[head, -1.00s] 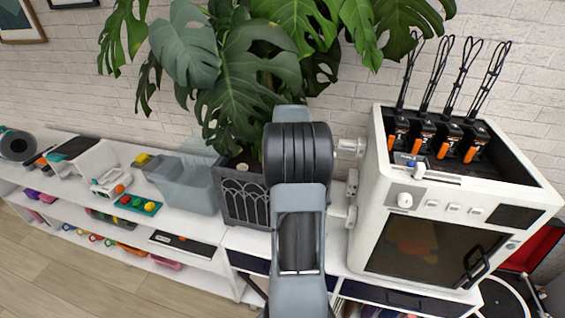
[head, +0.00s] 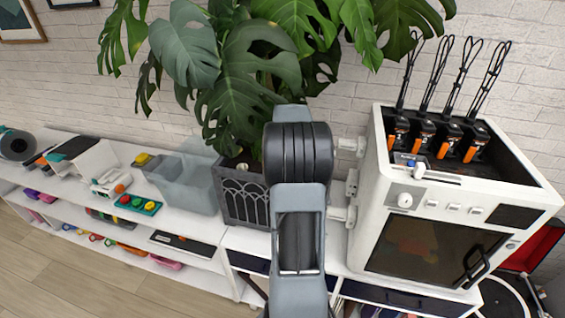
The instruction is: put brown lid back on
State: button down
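No brown lid can be made out in the head view, nor any open container that it clearly belongs to. My own arm stands upright in the middle of the picture and hides part of the shelf top and of the plant pot behind it. My gripper is not visible, so its opening and contents cannot be seen.
A large plant stands in a dark grey pot (head: 232,205). A white machine (head: 375,235) with a dark window stands to the right, with several black-and-orange tools (head: 422,135) on top. Left are a translucent bin (head: 185,185), a teal tray (head: 150,208) and a white shelf (head: 100,205).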

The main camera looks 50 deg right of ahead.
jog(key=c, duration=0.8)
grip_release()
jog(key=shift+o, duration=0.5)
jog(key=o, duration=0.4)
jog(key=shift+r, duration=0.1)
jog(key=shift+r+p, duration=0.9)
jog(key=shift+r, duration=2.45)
